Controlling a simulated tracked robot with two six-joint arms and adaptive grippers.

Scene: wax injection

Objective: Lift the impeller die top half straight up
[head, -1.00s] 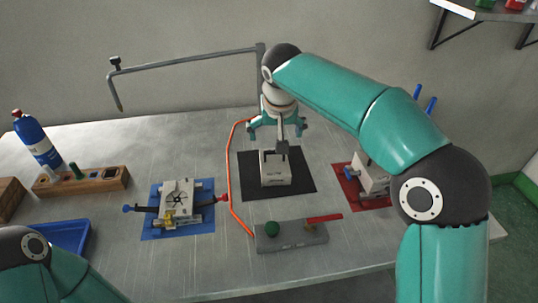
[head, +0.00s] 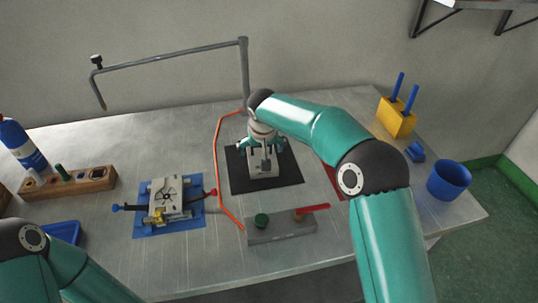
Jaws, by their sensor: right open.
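A pale grey die block (head: 263,170) sits on the black mat (head: 290,172) in the middle of the bench; I take it for the impeller die top half. My right gripper (head: 262,154) points down over it, jaws open, with its fingers at the block's upper part. Whether they touch it I cannot tell. On the blue mat (head: 146,228) another pale die piece (head: 167,195) lies with a dark impeller-like pattern on its upper face. My left arm shows at the lower left, but its gripper is out of view.
An orange hose (head: 217,170) runs left of the black mat. A grey block (head: 282,230) with a green knob and red handle lies in front. A metal boom (head: 170,60) stands behind. A yellow holder (head: 396,118) and blue cup (head: 449,180) are right. My arm hides most of the red mat.

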